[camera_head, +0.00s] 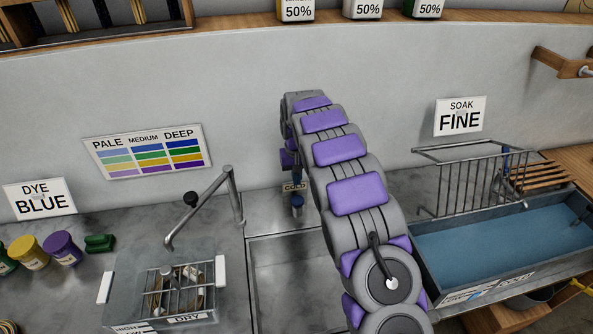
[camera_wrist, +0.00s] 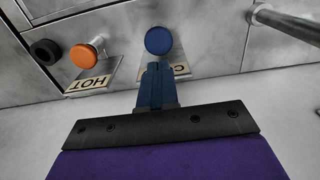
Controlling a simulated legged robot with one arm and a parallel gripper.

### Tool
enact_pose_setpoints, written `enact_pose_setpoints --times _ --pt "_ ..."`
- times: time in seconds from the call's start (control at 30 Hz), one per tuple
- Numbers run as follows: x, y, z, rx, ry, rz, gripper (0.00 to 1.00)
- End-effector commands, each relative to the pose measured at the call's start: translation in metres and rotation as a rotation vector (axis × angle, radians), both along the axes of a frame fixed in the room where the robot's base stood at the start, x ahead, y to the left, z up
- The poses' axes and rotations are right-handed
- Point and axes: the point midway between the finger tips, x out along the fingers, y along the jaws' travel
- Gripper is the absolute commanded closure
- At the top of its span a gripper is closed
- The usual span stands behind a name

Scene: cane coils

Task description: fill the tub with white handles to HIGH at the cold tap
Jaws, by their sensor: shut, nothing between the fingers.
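The grey metal tub with white handles (camera_head: 130,265) stands at the lower left in the head view, marked HIGH at its front. A wire rack tagged DRY (camera_head: 187,318) and cane coils (camera_head: 158,300) show in it; I cannot make out a water level. A metal spout (camera_head: 200,212) arches over the tub. The blue cold tap knob (camera_head: 297,203) sits by the COLD tag (camera_head: 294,187); the knob also shows in the wrist view (camera_wrist: 159,41). My gripper (camera_wrist: 156,68) is shut and empty, its tips close to the blue knob. Contact cannot be told.
An orange knob (camera_wrist: 83,56) stands by the HOT tag (camera_wrist: 88,84), beside the cold knob. A blue-filled soaking trough (camera_head: 490,240) and wire rack (camera_head: 475,180) are at right. Dye pots (camera_head: 62,248) stand at far left. An empty-looking basin (camera_head: 285,285) lies between.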

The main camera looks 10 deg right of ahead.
Motion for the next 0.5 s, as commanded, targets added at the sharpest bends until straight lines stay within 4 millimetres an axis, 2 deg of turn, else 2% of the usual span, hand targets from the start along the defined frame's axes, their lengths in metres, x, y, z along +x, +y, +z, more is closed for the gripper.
enact_pose_setpoints --times 0.03,0.2,0.33,0.5 --pt "-0.001 0.000 -0.013 0.000 0.005 -0.001 1.00" --pt "-0.002 -0.001 -0.045 0.000 0.006 -0.001 1.00" --pt "-0.001 -0.001 -0.062 -0.001 0.004 0.000 1.00" --pt "0.000 0.000 -0.073 -0.001 0.000 0.000 1.00"
